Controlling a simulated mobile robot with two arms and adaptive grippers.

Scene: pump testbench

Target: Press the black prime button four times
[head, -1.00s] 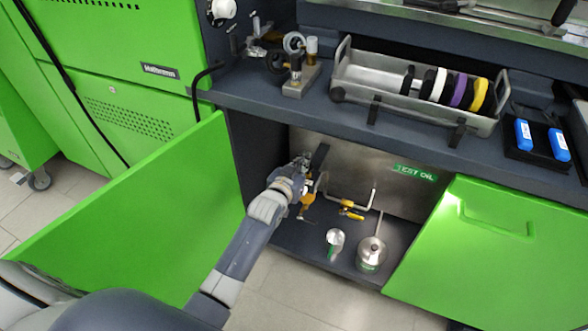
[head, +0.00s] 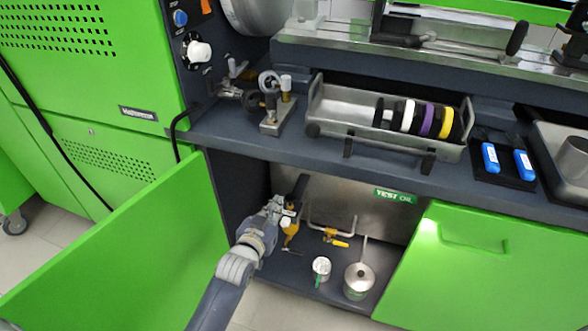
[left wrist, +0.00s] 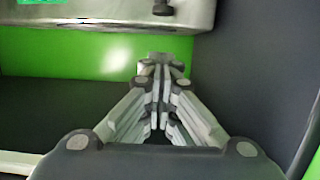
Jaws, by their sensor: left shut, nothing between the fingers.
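My left gripper (head: 278,204) is inside the open lower cabinet in the head view, at the left end of the steel test oil tank (head: 350,196). Its fingers are closed together and empty, as the left wrist view also shows (left wrist: 154,64). A dark upright piece (head: 299,188) stands just right of the fingers; I cannot tell whether they touch. A yellow part with a white top (head: 290,230) hangs just below. In the left wrist view a small dark knob (left wrist: 162,8) shows at the top, apart from the fingers. I cannot tell which part is the black prime button. My right gripper is out of view.
The open green door (head: 125,235) stands left of my arm. A yellow-handled valve (head: 336,241), a white cup (head: 321,268) and a metal can (head: 358,280) are to the right. The bench edge (head: 350,160) overhangs the cabinet.

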